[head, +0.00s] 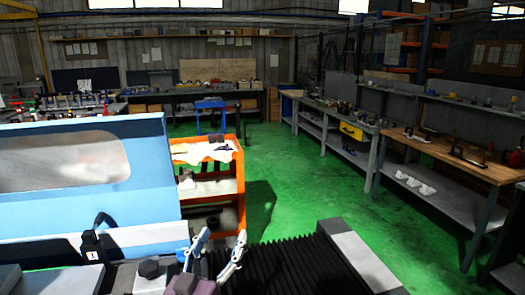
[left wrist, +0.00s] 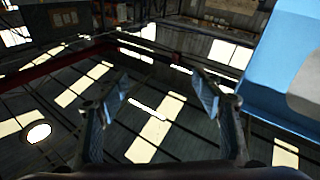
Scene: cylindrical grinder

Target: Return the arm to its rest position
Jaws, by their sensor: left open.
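My left gripper (head: 222,236) shows at the bottom of the head view, pointing up, with its two fingers apart. It stands in front of the blue and white grinder (head: 150,155) and beside the black ribbed bellows cover (head: 290,265). In the left wrist view the fingers of the left gripper (left wrist: 160,95) are spread with nothing between them. The grinder also shows in the left wrist view at the right (left wrist: 265,70). My right gripper is not in either view.
An orange cart (head: 240,185) with a white cloth on top stands behind the grinder's right end. A wooden-topped workbench (head: 460,172) with tools runs along the right. Green floor (head: 290,190) lies clear between cart and benches.

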